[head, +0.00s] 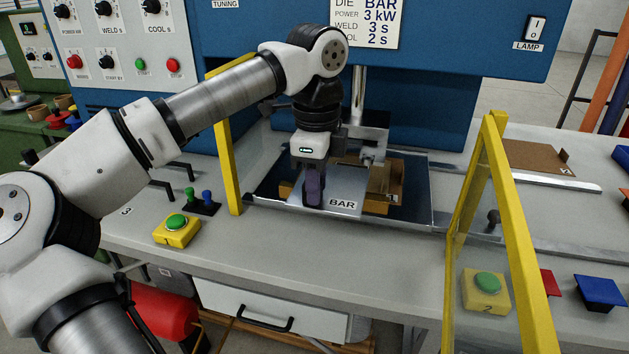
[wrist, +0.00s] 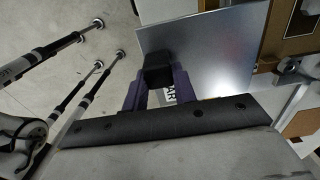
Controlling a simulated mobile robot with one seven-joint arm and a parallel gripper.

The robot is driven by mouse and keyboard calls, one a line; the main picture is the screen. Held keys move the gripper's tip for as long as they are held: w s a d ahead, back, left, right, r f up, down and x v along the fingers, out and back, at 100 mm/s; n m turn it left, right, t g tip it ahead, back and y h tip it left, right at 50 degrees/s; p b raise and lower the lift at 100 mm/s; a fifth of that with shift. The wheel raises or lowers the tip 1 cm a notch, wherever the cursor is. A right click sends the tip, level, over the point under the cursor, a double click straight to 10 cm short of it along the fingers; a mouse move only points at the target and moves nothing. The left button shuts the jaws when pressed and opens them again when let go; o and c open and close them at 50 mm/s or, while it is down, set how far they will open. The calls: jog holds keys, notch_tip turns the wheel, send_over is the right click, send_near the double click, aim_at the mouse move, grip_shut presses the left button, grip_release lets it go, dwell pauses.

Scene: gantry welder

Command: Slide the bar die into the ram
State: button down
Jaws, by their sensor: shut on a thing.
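The bar die is a silver metal plate (head: 345,187) lettered BAR along its front edge. My gripper (head: 314,197) points down at the left part of the plate and is shut on a dark block on it. In the wrist view the plate (wrist: 215,50) extends beyond my gripper (wrist: 158,75), and its lettering is partly hidden by a finger. The ram (head: 373,140) is a bright metal shaft with a bracket at its lower end, just behind and right of the plate. Whether plate and ram touch is not clear.
A brown tray (head: 396,190) sits on the dark press bed beneath the plate. Yellow-framed clear guards stand left (head: 226,150) and right (head: 515,220) of the bed.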

jog(key=shift+w+d+f+p, duration=0.15)
jog(key=shift+w+p, duration=0.1)
jog(key=shift+w, duration=0.5)
jog(key=shift+w+d+f+p, duration=0.1)
jog(key=shift+w+d+p, duration=0.1)
jog(key=shift+w, duration=0.55)
jog(key=shift+w+d+f+p, duration=0.1)
jog(key=shift+w+p, duration=0.15)
jog(key=shift+w, duration=0.5)
jog(key=shift+w+f, duration=0.1)
jog(key=shift+f+b, duration=0.1)
jog(key=shift+b, duration=0.2)
jog(key=shift+w, duration=0.15)
jog(key=w+d+p, duration=0.2)
jog(key=w+p, duration=0.2)
jog(key=w, duration=0.5)
jog(key=shift+w+p, duration=0.25)
jog(key=shift+p, duration=0.15)
dwell(1.1)
jog(key=shift+f, duration=0.1)
dwell(1.1)
